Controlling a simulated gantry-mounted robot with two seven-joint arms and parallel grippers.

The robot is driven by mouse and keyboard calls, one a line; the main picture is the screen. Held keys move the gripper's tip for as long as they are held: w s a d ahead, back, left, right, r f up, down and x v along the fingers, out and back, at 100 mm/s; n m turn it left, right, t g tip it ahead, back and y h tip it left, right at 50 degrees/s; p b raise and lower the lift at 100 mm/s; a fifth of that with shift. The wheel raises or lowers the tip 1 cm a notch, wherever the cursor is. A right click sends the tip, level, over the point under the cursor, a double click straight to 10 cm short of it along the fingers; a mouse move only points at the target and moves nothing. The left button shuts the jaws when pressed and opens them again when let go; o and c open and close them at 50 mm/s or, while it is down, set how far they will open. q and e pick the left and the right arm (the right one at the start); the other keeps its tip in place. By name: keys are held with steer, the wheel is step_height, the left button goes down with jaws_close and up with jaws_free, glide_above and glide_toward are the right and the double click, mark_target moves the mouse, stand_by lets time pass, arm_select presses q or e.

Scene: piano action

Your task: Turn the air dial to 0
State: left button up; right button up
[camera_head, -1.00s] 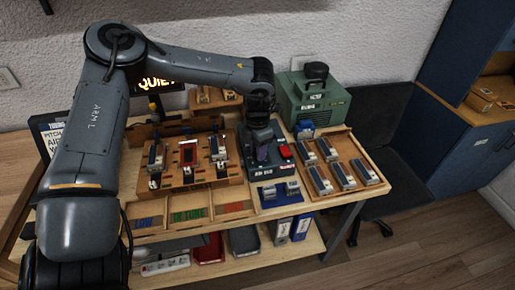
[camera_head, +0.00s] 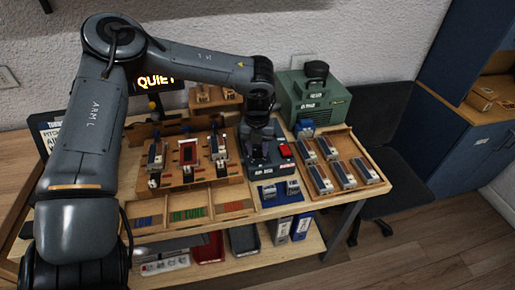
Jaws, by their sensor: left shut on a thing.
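My left gripper (camera_head: 260,143) points down over the dark control box (camera_head: 267,172), left of the box's red button (camera_head: 285,150). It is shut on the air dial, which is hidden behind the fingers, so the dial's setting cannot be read. The front of the box carries a small white label, too small to read surely. My right gripper is not in view.
A green machine (camera_head: 315,98) stands behind the box. A wooden tray (camera_head: 351,150) with several grey blocks lies to the right. A wooden rack (camera_head: 187,160) with several parts is on the left. Blue holders (camera_head: 281,193) sit in front.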

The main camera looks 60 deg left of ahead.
mark_target(258, 150)
arm_select(q)
steer(key=n, duration=0.6)
steer(key=shift+n+b, duration=0.3)
steer(key=shift+b, duration=0.1)
steer(key=n+b, duration=0.1)
steer(key=n, duration=0.5)
stand_by(0.3)
steer(key=o, duration=1)
steer(key=shift+r, duration=0.1)
steer(key=shift+r+p, duration=1.4)
steer(key=shift+r, duration=3.9)
